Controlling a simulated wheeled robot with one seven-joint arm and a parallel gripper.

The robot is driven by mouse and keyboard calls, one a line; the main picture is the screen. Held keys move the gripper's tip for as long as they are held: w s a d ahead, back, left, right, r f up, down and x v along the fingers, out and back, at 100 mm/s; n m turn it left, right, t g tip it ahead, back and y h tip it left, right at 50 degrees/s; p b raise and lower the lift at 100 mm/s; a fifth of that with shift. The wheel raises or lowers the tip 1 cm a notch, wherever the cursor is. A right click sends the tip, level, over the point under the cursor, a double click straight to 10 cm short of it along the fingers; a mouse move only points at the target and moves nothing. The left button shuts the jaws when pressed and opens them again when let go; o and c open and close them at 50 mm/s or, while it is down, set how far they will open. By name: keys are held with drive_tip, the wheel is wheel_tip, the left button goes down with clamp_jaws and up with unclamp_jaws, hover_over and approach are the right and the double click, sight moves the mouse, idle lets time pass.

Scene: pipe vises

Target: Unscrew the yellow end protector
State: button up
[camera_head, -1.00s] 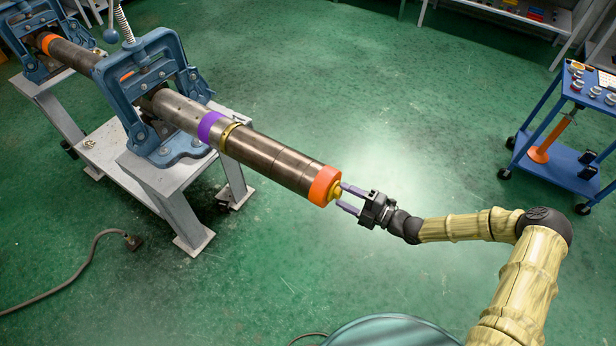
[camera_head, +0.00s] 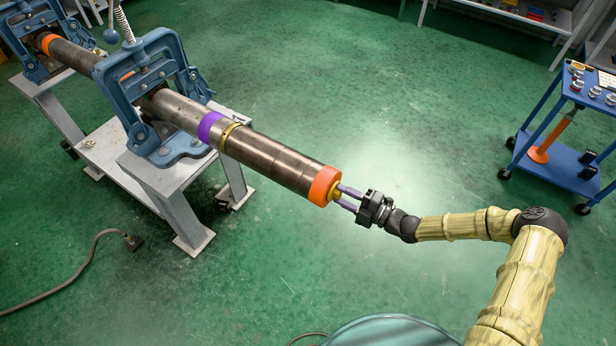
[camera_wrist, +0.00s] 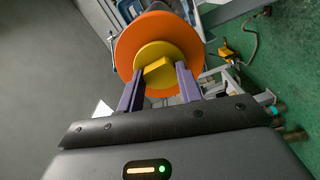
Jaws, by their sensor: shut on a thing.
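The yellow end protector (camera_head: 335,190) sits at the near end of the pipe (camera_head: 270,157), inside an orange ring (camera_head: 324,186). In the wrist view the yellow end protector (camera_wrist: 172,54) is a round disc with a raised block (camera_wrist: 158,71) across it, in front of the orange ring (camera_wrist: 128,43). My gripper (camera_head: 345,197) meets the protector end-on, in line with the pipe. In the wrist view its purple fingers (camera_wrist: 160,85) stand on either side of the raised block, shut on it. The exact finger contact is small in view.
The pipe is held in two blue vises (camera_head: 152,90) on grey stands (camera_head: 165,185). A purple band (camera_head: 208,126) and a brass ring (camera_head: 228,136) circle it. A blue cart (camera_head: 560,140) stands at right. A cable (camera_head: 85,262) lies at left. The green floor between is clear.

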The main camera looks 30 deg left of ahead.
drive_tip(key=n+p, duration=0.1)
drive_tip(key=n, duration=0.2)
drive_tip(key=shift+r, duration=0.1)
drive_tip(key=n+p, duration=0.1)
drive_tip(key=n, duration=0.3)
drive_tip(key=shift+p, duration=0.3)
drive_tip(key=n+p, duration=0.2)
drive_tip(key=n, duration=0.5)
drive_tip(key=shift+t, duration=0.3)
